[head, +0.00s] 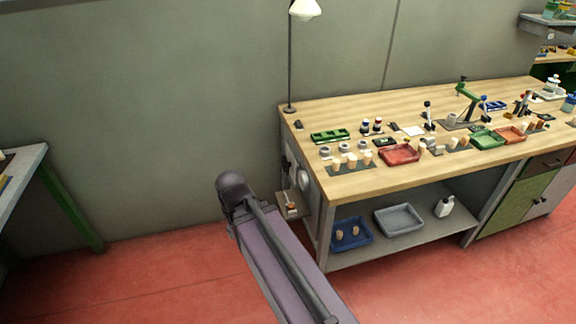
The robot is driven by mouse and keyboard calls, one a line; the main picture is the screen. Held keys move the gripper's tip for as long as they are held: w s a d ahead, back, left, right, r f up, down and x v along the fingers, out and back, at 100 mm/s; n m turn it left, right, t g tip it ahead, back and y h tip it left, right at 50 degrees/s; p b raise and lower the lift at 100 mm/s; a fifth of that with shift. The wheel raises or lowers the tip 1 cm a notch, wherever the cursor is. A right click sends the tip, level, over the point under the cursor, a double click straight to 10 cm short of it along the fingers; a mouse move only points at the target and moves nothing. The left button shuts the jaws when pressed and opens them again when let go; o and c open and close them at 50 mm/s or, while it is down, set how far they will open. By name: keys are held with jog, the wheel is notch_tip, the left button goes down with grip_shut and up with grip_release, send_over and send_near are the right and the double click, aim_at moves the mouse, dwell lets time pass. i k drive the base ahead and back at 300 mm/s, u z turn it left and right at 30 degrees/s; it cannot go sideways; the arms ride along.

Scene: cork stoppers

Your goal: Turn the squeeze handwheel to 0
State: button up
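I cannot pick out the squeeze handwheel for certain, and no 0 mark is legible. A small round pale fitting (304,179) shows on the left end of the workbench, partly in shadow; it may be a wheel. Below it, a small ledge (288,212) carries a little item with an orange part. My arm rises from the bottom to a dark rounded joint left of the bench end. My gripper cannot be made out.
The wooden workbench (350,184) holds several corks, a green tray (330,136), a red tray (400,154) and a lamp (304,10). Its lower shelf carries a blue bin (352,242) and a grey bin (399,220). Red floor (150,270) is clear left of my arm.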

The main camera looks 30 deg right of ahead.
aim_at(287, 165)
jog(key=u, duration=0.05)
jog(key=i, duration=1)
jog(key=z, duration=0.05)
